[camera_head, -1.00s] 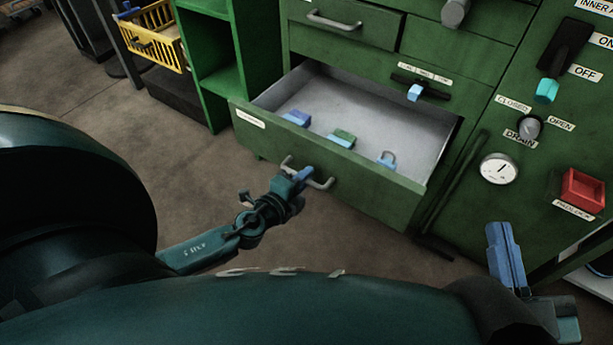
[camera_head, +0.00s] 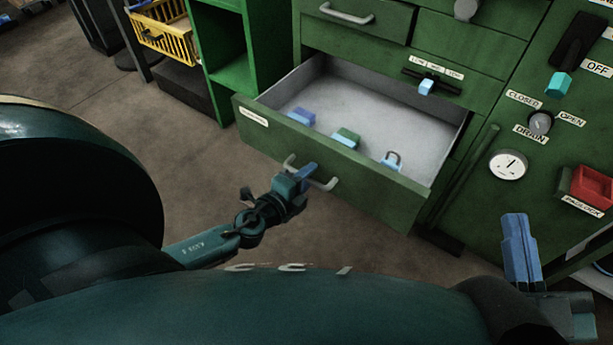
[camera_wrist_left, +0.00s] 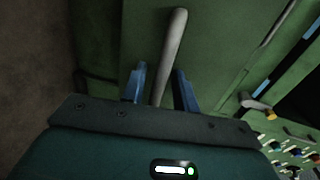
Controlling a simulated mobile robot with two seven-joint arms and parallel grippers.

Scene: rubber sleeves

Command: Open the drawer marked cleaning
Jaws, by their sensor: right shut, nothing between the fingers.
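The green drawer (camera_head: 330,172) stands pulled out of the cabinet, its grey inside in view. The white label (camera_head: 254,117) on its front is too small to read. My left gripper (camera_head: 305,173) is at the grey bar handle (camera_head: 325,184) on the drawer front. My right gripper (camera_head: 517,245) is shut and empty, low at the right, apart from the drawer.
A closed drawer (camera_head: 360,22) is above. A panel with a gauge (camera_head: 508,165) and red box (camera_head: 590,188) stands right.

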